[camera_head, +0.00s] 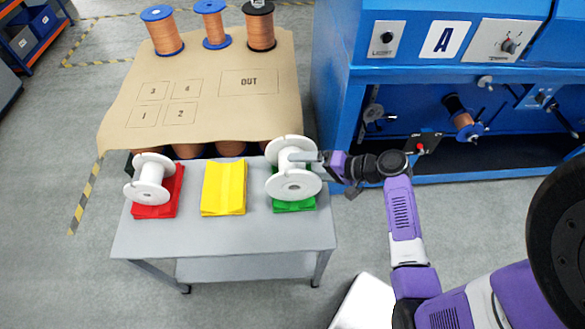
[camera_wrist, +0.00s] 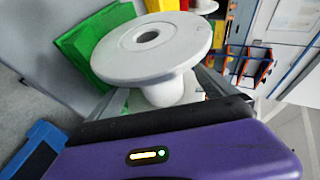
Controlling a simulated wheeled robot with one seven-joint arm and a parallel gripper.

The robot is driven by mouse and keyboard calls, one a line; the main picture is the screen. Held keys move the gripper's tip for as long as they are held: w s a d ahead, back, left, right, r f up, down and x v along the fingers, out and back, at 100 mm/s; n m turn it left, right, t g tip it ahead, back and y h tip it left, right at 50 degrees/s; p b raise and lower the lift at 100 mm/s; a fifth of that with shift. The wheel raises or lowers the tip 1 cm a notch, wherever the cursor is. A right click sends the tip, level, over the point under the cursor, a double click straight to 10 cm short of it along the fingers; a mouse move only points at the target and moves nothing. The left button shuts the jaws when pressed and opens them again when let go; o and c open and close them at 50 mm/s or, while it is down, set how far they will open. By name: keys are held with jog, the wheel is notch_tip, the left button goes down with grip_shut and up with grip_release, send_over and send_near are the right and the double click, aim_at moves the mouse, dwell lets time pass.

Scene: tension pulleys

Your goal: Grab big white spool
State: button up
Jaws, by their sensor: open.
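The big white spool (camera_head: 294,184) stands on the green cloths (camera_head: 295,207) at the right end of the grey table (camera_head: 265,237). My gripper (camera_head: 303,157) reaches in from the right, with its fingers at the spool's core between the two flanges. In the wrist view the spool's flange (camera_wrist: 152,46) fills the middle, and my gripper (camera_wrist: 155,100) is open with its fingers on either side of the core. The flange partly hides the fingers, so I cannot tell whether they touch the core. A smaller white spool (camera_head: 149,179) stands on red cloths (camera_head: 161,208) at the table's left.
Yellow cloths (camera_head: 223,187) lie mid-table. Behind is a brown board (camera_head: 205,104) with copper spools (camera_head: 162,32) at its back edge and more copper wound spools below. A blue machine (camera_head: 440,92) stands close on the right. Grey floor is free in front.

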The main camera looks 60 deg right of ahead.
jog(key=x, duration=0.5)
jog(key=shift+s+d+f, duration=0.1)
jog(key=shift+f, duration=0.05)
jog(key=shift+c, duration=0.5)
jog(key=c, duration=1.8)
